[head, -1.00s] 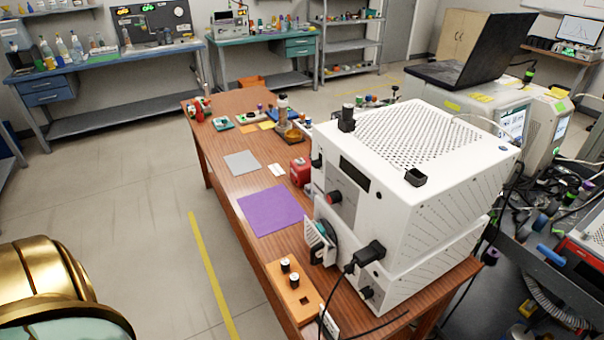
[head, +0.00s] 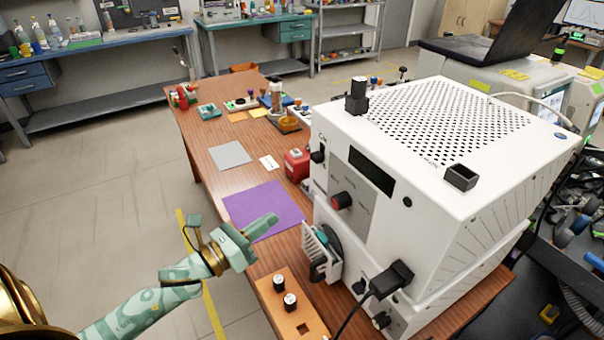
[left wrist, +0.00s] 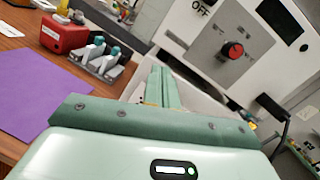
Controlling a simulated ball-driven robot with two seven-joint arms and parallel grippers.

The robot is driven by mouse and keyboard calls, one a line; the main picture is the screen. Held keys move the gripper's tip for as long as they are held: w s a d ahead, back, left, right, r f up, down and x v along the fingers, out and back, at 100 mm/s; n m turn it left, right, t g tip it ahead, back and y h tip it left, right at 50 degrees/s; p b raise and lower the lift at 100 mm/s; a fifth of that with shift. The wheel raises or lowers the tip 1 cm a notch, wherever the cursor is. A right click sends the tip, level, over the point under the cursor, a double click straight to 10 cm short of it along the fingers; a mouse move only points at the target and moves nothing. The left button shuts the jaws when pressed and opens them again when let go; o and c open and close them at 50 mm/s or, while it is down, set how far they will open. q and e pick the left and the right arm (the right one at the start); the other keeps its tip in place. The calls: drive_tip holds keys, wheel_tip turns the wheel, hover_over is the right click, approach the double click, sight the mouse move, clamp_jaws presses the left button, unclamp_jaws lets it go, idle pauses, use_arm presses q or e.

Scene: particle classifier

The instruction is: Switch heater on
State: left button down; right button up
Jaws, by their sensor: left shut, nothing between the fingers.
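The heater seems to be the white box-shaped unit (head: 290,195) region's large neighbour, the white machine (head: 420,215), on the right of the wooden table. My left gripper (head: 262,228) is shut and empty, above the purple mat and left of the machine's front. My right gripper is not in view.
A purple mat (head: 262,205), a grey mat (head: 230,155) and a red box (head: 297,164) lie along the table. An orange plate (head: 283,305) with black-and-white knobs is at the near edge. A black plug (head: 392,279) and cable stick out from the machine's lower front.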

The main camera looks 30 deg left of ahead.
sight(322, 164)
use_arm(q)
wheel_tip(322, 164, up, 3)
drive_tip(key=m+h, duration=0.2)
drive_tip(key=m, duration=0.1)
drive_tip(key=m+h, duration=0.2)
drive_tip(key=m, duration=0.1)
drive_tip(key=shift+s+r, duration=0.1)
drive_tip(key=shift+s, duration=0.05)
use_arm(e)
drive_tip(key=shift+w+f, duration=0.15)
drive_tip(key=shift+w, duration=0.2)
use_arm(q)
drive_tip(key=shift+d, duration=0.15)
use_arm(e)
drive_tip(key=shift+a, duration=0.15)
